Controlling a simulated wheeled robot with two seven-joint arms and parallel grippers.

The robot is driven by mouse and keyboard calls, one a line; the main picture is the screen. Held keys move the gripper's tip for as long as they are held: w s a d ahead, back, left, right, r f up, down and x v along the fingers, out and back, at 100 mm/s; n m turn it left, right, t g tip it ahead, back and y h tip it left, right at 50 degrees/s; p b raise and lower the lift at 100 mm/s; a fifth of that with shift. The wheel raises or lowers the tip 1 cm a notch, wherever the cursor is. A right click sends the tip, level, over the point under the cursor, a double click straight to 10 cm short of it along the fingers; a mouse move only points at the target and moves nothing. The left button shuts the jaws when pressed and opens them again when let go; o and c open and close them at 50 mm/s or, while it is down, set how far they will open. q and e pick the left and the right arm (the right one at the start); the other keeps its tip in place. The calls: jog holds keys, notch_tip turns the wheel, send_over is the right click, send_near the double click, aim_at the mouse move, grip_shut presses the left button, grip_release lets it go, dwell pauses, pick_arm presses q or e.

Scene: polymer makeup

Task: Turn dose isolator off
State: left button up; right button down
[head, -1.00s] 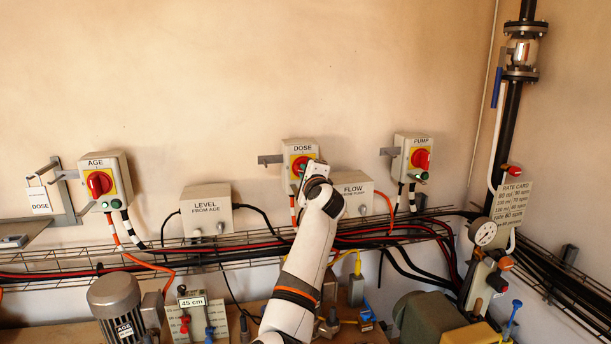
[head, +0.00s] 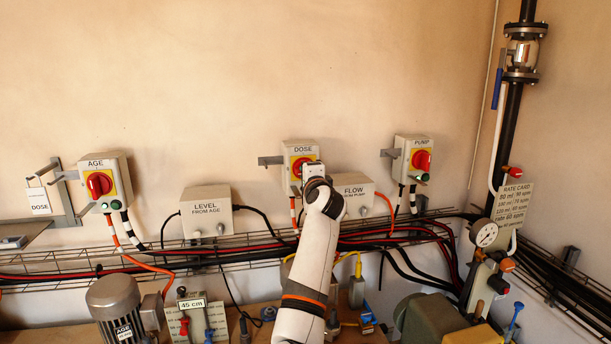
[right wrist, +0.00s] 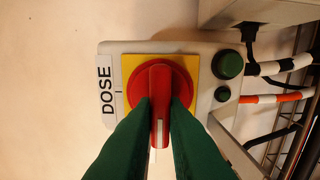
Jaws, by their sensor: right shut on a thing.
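The DOSE isolator (head: 300,150) is a pale wall box with a red rotary knob on a yellow plate. The right wrist view shows its red handle (right wrist: 159,85) close up, lying crosswise to the box, at right angles to the direction of the "I" mark on the plate. My right gripper (right wrist: 158,115) has its two green fingers shut on either side of this handle. In the head view my right gripper (head: 312,170) covers the lower right of the isolator. My left gripper is not in view.
The AGE isolator (head: 106,181) is at left and the PUMP isolator (head: 413,158) at right. Cables run along a wire tray beneath. Two green buttons (right wrist: 229,65) sit beside the knob.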

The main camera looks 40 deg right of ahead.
jog(key=c, duration=1.6)
grip_release()
jog(key=shift+d+r, duration=0.1)
jog(key=shift+r, duration=0.05)
jog(key=shift+o, duration=0.7)
jog(key=shift+w, duration=0.1)
jog(key=b+v, duration=0.4)
jog(key=v, duration=0.8)
